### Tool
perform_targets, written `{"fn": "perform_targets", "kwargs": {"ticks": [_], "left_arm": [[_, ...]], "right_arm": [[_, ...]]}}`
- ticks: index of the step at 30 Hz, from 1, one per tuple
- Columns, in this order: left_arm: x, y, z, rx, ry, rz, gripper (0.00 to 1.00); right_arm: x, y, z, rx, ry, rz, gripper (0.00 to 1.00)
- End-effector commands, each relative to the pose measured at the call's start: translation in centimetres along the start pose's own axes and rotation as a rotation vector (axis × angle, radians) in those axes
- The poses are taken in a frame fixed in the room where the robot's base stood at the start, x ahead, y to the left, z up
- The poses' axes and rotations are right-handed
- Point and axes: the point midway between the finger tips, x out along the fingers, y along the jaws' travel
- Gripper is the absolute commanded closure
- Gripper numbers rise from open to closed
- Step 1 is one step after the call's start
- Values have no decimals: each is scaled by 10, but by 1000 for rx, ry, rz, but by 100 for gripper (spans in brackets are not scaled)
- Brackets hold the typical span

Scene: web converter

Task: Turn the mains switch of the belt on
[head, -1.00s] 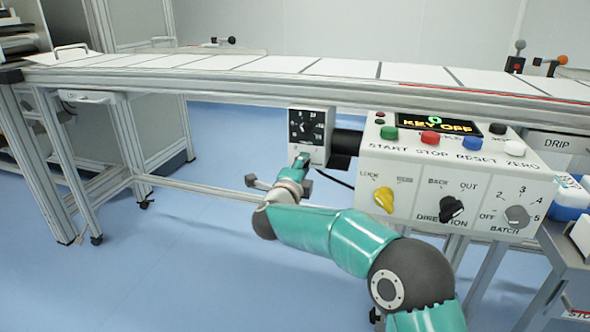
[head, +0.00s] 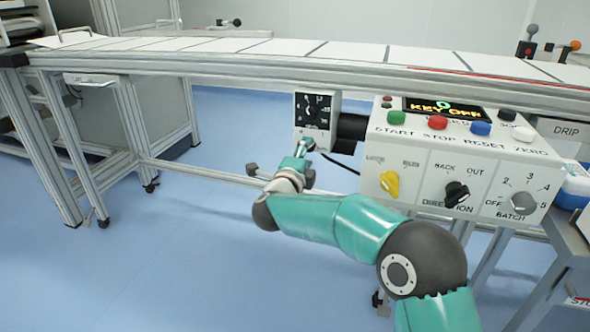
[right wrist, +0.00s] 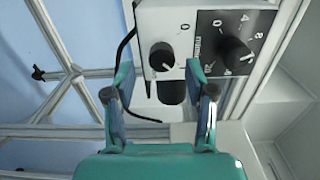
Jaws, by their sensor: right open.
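A small white control box (head: 332,107) hangs under the belt (head: 254,45), with a black dial panel on its front. In the right wrist view, the box (right wrist: 146,24) carries a black knob (right wrist: 162,56) on a light face marked 0, and a larger knob (right wrist: 228,56) on the black scale panel. The light-face knob appears to be the mains switch. My right gripper (head: 303,150) is close to the box's lower part. In the right wrist view its fingers (right wrist: 158,85) are apart, with the light-face knob ahead between them; contact is not visible. My left gripper is not in view.
A larger panel (head: 414,170) right of the box has coloured buttons, a yellow key switch (head: 389,184), direction and batch knobs, and a display (head: 444,109) reading KEY OFF. A dark cable hangs beside the box. Frame legs stand left; open blue floor lies below.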

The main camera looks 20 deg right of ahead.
Motion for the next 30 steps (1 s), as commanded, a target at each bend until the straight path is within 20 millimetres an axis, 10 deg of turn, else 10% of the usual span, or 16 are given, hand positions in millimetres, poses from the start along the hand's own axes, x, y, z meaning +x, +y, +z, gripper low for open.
{"fn": "perform_targets", "kwargs": {"ticks": [15,30], "left_arm": [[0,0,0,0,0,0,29],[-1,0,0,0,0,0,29]], "right_arm": [[-90,1,1,0,-2,-1,45],[-92,2,-5,-2,12,3,45]]}}
